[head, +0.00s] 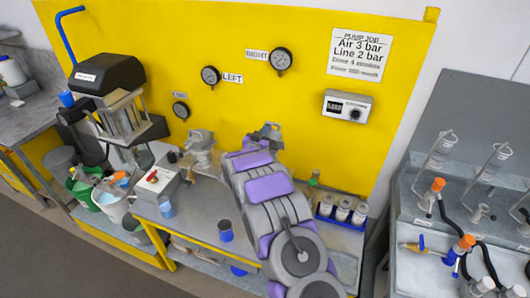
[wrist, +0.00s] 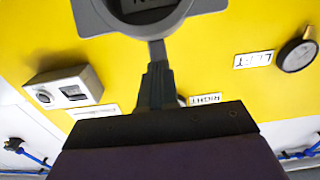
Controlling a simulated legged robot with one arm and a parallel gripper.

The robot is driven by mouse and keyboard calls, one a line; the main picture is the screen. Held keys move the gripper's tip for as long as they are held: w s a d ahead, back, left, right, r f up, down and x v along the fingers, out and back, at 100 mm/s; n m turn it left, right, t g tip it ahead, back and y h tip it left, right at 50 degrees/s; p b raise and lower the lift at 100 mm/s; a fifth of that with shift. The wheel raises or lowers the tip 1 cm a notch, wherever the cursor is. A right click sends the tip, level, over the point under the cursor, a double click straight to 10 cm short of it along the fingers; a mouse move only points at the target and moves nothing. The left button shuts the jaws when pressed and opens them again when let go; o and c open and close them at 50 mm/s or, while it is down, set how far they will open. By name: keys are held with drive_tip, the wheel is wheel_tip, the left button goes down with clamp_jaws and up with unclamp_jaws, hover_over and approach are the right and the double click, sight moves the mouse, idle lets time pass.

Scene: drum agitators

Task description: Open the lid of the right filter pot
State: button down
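The right filter pot (head: 266,132) is a grey metal fitting below the RIGHT gauge, largely hidden by my purple and grey arm. In the wrist view, which is upside down, a round grey metal rim (wrist: 150,14) with a dark inside shows at the top edge, cut off. A narrow grey stem runs from it to a dark tapered piece (wrist: 158,88) at my gripper (wrist: 158,108). I cannot tell whether the rim is the lid or the pot's mouth. My gripper's dark jaw edge hides the contact. The left filter pot (head: 200,143) stands to the left, clear of my arm.
A yellow panel (head: 300,95) stands close behind the pots, with gauges and a control box (head: 346,106). A blue rack (head: 340,216) of white-labelled jars stands right of my arm. A blue cup (head: 225,231) is left of it.

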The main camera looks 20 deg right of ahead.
drive_tip(key=shift+w+d+r+p, duration=0.3)
drive_tip(key=shift+w+d+r, duration=0.2)
drive_tip(key=shift+w, duration=0.15)
drive_tip(key=shift+r+p+x, duration=0.15)
drive_tip(key=shift+p+x, duration=0.35)
drive_tip(key=shift+x, duration=0.35)
drive_tip(key=shift+r+p+x, duration=0.2)
drive_tip(key=shift+p+x, duration=0.25)
drive_tip(key=shift+x, duration=0.4)
drive_tip(key=shift+w+d, duration=0.1)
drive_tip(key=shift+w, duration=0.05)
drive_tip(key=shift+p+x, duration=1)
drive_tip(key=shift+x, duration=1.05)
